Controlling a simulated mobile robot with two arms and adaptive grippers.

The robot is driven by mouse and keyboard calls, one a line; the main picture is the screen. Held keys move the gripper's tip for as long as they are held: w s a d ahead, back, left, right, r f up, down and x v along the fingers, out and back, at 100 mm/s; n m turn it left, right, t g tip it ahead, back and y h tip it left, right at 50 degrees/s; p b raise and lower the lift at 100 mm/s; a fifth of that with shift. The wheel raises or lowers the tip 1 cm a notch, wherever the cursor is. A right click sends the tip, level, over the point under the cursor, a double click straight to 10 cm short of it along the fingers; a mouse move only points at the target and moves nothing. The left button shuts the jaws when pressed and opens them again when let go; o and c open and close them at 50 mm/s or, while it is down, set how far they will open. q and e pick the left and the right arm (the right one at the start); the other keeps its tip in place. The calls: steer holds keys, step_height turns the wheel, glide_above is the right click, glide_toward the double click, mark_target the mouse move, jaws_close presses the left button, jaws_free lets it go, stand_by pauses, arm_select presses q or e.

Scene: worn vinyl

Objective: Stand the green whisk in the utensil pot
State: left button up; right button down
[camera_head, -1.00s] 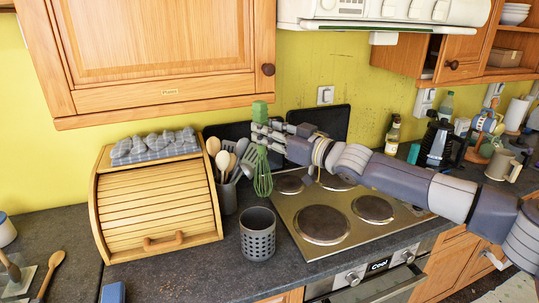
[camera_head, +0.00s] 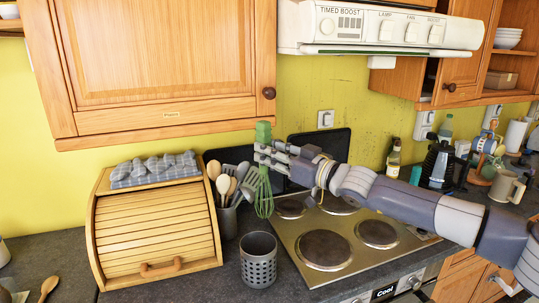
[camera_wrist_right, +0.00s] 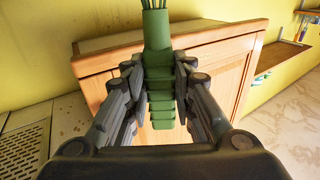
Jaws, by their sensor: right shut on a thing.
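The green whisk (camera_head: 264,196) hangs upright, wires down, with its blocky handle end (camera_head: 263,131) sticking up above my right gripper (camera_head: 263,152). My right gripper is shut around the handle; in the wrist view the handle (camera_wrist_right: 160,75) lies between both fingers (camera_wrist_right: 160,95). A grey perforated pot (camera_head: 258,265) stands on the counter below the whisk in the picture, and no utensil shows in it. A second grey pot (camera_head: 227,224), behind and left, holds several wooden spoons and grey utensils. The whisk is apart from the perforated pot. My left gripper is not in view.
A wooden bread bin (camera_head: 155,235) with a grey cloth (camera_head: 150,170) on top stands left of the pots. The hob (camera_head: 350,225) lies to the right. A wall cabinet (camera_head: 160,60) and cooker hood (camera_head: 380,30) hang above. Dark boards lean on the wall behind.

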mark_target(271, 205)
steer(key=shift+f+b, duration=7.05)
steer(key=shift+f, duration=0.5)
steer(key=shift+f+b, duration=2.35)
steer(key=shift+f, duration=0.15)
steer(key=c, duration=1.3)
jaws_free()
